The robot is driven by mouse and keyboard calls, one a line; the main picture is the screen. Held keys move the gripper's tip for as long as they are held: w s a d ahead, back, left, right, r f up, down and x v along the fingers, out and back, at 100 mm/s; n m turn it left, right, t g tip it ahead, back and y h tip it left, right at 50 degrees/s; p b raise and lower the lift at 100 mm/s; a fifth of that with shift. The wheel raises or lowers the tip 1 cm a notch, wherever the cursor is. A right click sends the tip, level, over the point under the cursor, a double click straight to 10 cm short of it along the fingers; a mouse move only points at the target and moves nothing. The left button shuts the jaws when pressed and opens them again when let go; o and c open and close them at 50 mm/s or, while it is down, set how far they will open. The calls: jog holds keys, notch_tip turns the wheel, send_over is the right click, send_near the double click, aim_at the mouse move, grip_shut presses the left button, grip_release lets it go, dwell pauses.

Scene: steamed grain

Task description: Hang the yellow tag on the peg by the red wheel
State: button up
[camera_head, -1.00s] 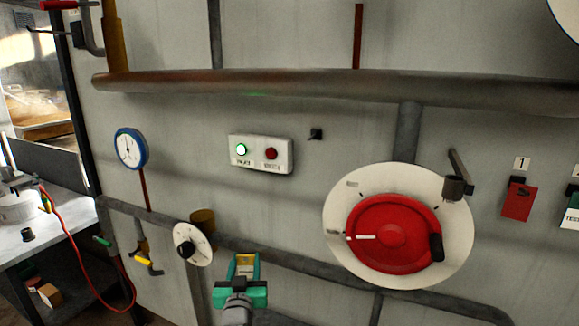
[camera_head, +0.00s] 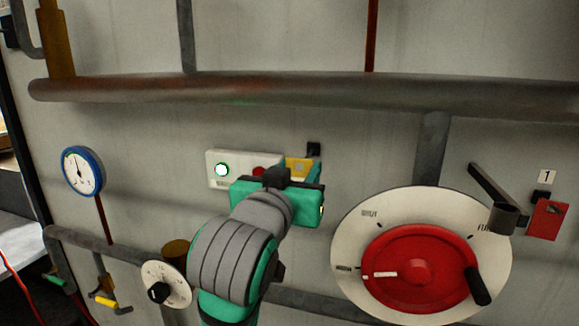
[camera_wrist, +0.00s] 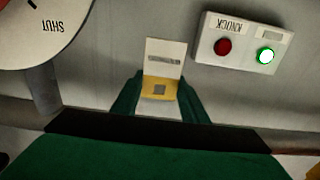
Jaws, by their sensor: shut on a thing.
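The yellow tag (camera_head: 297,167) is held up in front of the grey panel, just right of the lamp box. In the wrist view the tag (camera_wrist: 160,90) shows a yellow part with a small grey square and a pale part with a grey strip beyond it. My gripper (camera_wrist: 158,84) is shut on it, one green finger at each side. The black peg (camera_head: 314,148) is on the panel, just above and right of the tag in the head view; I cannot make it out in the wrist view. The red wheel (camera_head: 415,268) is at lower right on a white dial.
The lamp box (camera_head: 215,168) is close left of my gripper, partly covered by it. A thick pipe (camera_head: 300,90) crosses above. A grey lever (camera_head: 492,188) juts out above the wheel. A red tag (camera_head: 547,220) hangs under the label 1 at right.

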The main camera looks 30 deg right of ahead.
jog(key=shift+w+d, duration=0.1)
jog(key=shift+w, duration=0.1)
jog(key=shift+f+x, duration=0.2)
jog(key=shift+x, duration=2.05)
jog(key=shift+f+x, duration=0.15)
jog(key=shift+x, duration=2.1)
jog(key=o, duration=1.1)
